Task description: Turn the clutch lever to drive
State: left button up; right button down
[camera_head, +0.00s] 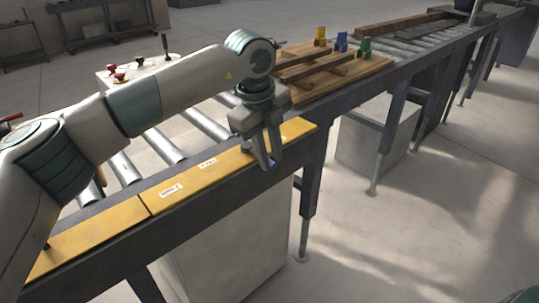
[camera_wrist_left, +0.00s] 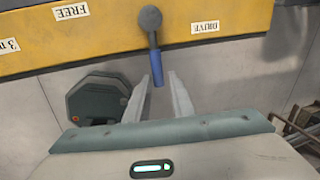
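The clutch lever has a grey round hub (camera_wrist_left: 150,18) and a blue grip (camera_wrist_left: 157,68). In the left wrist view it hangs from the yellow panel (camera_wrist_left: 110,25), between the FREE label (camera_wrist_left: 70,12) and the DRIVE label (camera_wrist_left: 205,27), closer to DRIVE. My left gripper (camera_wrist_left: 160,78) is open, with the end of the blue grip between its fingertips and a gap showing on the right. In the head view my left gripper (camera_head: 268,163) is at the yellow rail's right part, and a bit of blue shows by its fingertips. My right gripper is not in view.
The roller conveyor (camera_head: 165,147) runs behind the yellow rail. A wooden pallet (camera_head: 345,75) with beams and small coloured blocks lies on it to the right. The floor in front of the conveyor is clear.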

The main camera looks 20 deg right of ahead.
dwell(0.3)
